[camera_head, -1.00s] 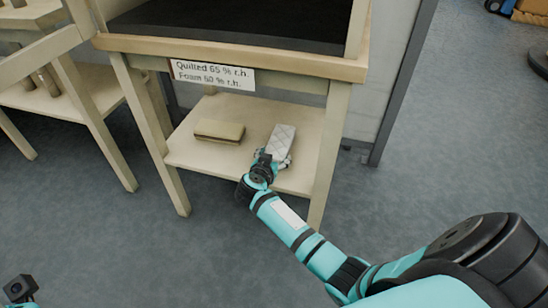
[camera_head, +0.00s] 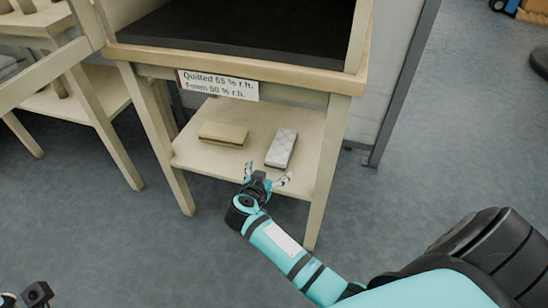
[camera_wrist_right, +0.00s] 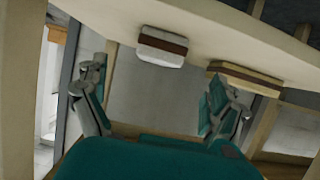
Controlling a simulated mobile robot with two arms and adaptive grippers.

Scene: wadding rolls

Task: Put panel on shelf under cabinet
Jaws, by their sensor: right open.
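A white quilted panel (camera_head: 281,148) lies on the shelf (camera_head: 255,173) under the cabinet (camera_head: 236,54). A tan panel (camera_head: 223,134) lies on the same shelf to its left, apart from it. In the right wrist view the white panel (camera_wrist_right: 161,47) shows a brown middle layer. The tan panel (camera_wrist_right: 246,82) is beside it there. My right gripper (camera_head: 266,180) is open and empty at the front edge of the shelf, apart from both panels. A part of my left arm shows at the bottom left of the head view, but its fingers are not seen.
A label (camera_head: 218,85) on the cabinet front reads "Quilted 65 % r.h. / Foam 50 % r.h.". Cabinet legs (camera_head: 328,170) flank the shelf. Another wooden stand (camera_head: 85,110) is at the left. The floor in front is clear.

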